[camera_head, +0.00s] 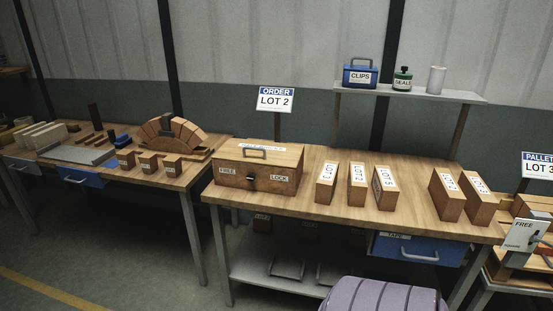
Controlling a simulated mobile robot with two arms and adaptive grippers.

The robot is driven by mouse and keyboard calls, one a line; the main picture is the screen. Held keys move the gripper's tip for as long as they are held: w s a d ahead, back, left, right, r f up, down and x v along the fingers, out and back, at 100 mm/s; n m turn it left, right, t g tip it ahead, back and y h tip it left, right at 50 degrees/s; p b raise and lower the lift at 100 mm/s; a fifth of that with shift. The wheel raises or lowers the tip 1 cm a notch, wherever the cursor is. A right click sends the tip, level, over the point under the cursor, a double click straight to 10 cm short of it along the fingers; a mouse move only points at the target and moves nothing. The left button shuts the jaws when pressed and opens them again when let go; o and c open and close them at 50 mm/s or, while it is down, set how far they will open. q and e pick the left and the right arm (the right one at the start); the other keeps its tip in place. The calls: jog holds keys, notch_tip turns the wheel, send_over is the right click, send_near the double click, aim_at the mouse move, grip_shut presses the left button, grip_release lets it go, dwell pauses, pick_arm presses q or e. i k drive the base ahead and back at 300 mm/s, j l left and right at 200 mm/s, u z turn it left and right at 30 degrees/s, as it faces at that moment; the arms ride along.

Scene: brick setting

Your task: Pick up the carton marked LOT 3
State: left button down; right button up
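Two more labelled cartons, one (446,206) and another (481,212), stand close together farther right. Their labels read sideways and seem to start with LOT, but I cannot tell the numbers surely. Neither of my grippers is in view.
A wooden box (230,180) marked FREE and LOCK sits left of the cartons. A purple ribbed object (383,296) is low in front of the bench. Bench space between the carton groups is clear.

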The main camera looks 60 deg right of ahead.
aim_at(326, 182)
jog(key=z, duration=2.35)
